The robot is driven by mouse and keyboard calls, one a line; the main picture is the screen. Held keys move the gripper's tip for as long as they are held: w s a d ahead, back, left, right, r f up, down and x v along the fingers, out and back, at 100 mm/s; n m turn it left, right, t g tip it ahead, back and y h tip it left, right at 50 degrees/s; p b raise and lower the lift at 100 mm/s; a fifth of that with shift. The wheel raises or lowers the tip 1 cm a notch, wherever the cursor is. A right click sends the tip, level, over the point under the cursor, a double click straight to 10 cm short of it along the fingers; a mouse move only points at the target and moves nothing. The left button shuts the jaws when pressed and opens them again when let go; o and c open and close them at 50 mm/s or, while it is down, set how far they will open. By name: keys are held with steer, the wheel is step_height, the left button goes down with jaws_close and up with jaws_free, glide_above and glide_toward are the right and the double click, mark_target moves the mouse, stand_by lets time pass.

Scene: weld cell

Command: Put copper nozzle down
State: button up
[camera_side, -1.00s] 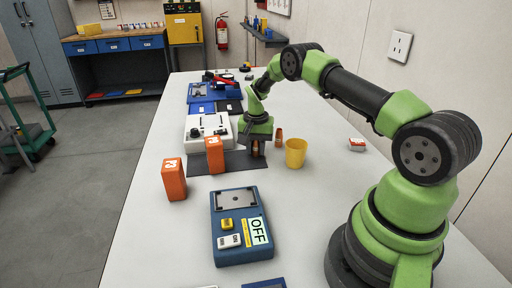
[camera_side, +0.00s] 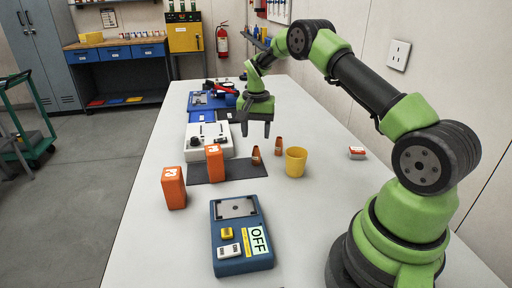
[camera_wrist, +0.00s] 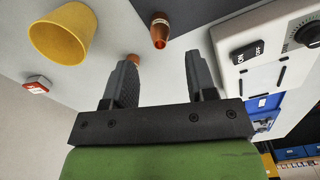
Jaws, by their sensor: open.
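One copper nozzle (camera_side: 256,157) stands upright at the right edge of the dark mat (camera_side: 232,170). A second copper nozzle (camera_side: 278,147) stands on the white table to its right. My gripper (camera_side: 256,130) is open and empty above the first nozzle, pointing down and apart from it. In the wrist view one nozzle (camera_wrist: 160,30) shows whole beyond the gap between my fingers (camera_wrist: 161,65). The other nozzle (camera_wrist: 134,60) is mostly hidden behind the left finger.
A yellow cup (camera_side: 296,162) stands right of the nozzles. Two orange containers (camera_side: 173,188) and a white control box (camera_side: 208,141) are to the left. A blue box with an OFF label (camera_side: 240,235) is in front. The table right of the blue box is clear.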

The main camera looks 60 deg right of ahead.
mark_target(255, 147)
steer(key=s+a+r+n+t, duration=0.25)
steer(key=a+r, duration=0.35)
steer(key=r, duration=0.4)
steer(key=s+a+r+n+t, duration=0.1)
steer(key=s+a+r, duration=0.4)
steer(key=r, duration=0.5)
steer(key=s+a+r+n+t+y, duration=0.1)
steer(key=s+a+n+t, duration=0.1)
steer(key=s+a, duration=0.3)
steer(key=s+a+r+n+t+y, duration=0.1)
steer(key=s+a+n, duration=0.2)
steer(key=s, duration=0.8)
steer(key=shift+s+a+t, duration=0.2)
steer(key=shift+a+t, duration=0.15)
steer(key=shift+a, duration=0.75)
steer(key=shift+o, duration=0.5)
steer(key=shift+w, duration=0.1)
